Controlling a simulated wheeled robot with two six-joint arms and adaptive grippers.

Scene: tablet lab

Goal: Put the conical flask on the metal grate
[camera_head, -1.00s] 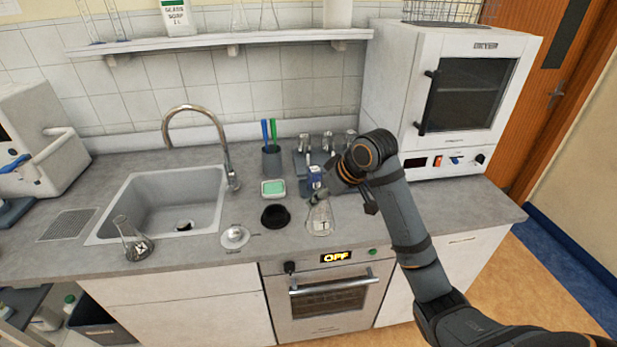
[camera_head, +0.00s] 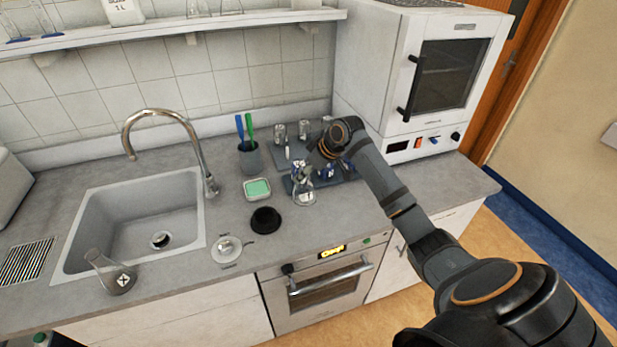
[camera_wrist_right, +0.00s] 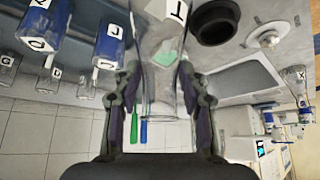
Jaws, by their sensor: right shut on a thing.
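A clear conical flask with a T label (camera_head: 303,192) is between the fingers of my right gripper (camera_head: 314,163), which is shut on it. In the right wrist view the glass (camera_wrist_right: 160,75) sits between both fingers of the gripper (camera_wrist_right: 158,85). It appears raised, but the gap under its base is hard to judge. Another conical flask with an X label (camera_head: 113,278) stands on the counter in front of the sink. The slotted metal grate (camera_head: 27,262) lies on the counter at the far left, beyond the sink, with nothing on it. My left gripper is out of view.
Between the held flask and the grate are a black ring (camera_head: 265,220), a soap dish (camera_head: 257,188), a round metal-and-glass piece (camera_head: 227,249), the sink (camera_head: 140,220) and its tall tap (camera_head: 165,115). Blue-labelled jars (camera_wrist_right: 112,40) and a pen cup (camera_head: 250,158) stand close by.

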